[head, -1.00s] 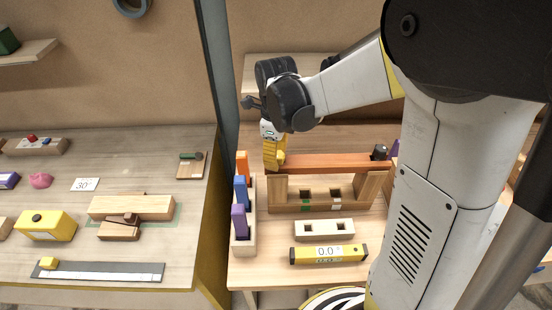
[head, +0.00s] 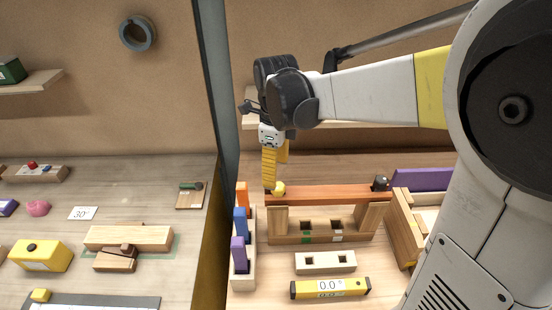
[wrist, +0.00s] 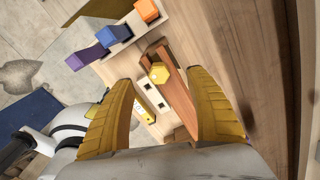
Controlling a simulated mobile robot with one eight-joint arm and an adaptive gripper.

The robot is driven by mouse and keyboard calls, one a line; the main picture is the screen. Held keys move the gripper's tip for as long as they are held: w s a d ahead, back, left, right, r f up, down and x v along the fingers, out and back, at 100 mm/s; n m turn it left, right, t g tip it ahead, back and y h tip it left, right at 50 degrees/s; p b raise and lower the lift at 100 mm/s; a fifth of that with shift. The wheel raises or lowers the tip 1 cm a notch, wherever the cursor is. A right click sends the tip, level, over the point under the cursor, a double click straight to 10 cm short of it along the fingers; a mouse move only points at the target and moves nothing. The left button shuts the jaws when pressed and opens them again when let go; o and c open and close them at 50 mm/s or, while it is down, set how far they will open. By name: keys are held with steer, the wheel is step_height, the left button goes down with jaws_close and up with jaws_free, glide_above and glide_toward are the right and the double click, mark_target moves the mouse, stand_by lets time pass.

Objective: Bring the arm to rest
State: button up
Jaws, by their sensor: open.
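My gripper (head: 276,176) points down above the left end of the red-brown beam (head: 335,194) in the head view. Its yellow fingers are spread apart and hold nothing. A small yellow block (head: 279,188) sits on the beam's left end, close below the fingers. In the wrist view the yellow block (wrist: 159,73) shows between the two fingers, apart from both. The beam (wrist: 178,100) rests across a wooden stand (head: 320,238), and a dark knob (head: 380,184) stands at its right end.
A rack (head: 243,268) with orange, blue and purple blocks stands just left of the stand. A slotted block (head: 325,262) and a yellow level (head: 331,288) lie in front. A wooden box (head: 405,240) is at the right. A grey post (head: 217,110) divides the benches.

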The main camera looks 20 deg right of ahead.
step_height(320, 180, up, 4)
steer(key=shift+r, duration=0.2)
steer(key=s+f+n+t+b, duration=0.3)
steer(key=s+f+n+b, duration=0.2)
steer(key=n, duration=0.7)
steer(key=s+f+n+t+b, duration=0.4)
steer(key=s+n, duration=0.4)
steer(key=n, duration=0.5)
step_height(320, 180, down, 2)
steer(key=shift+d+f+n+b, duration=0.2)
steer(key=shift+n+b, duration=0.1)
steer(key=shift+b, duration=0.6)
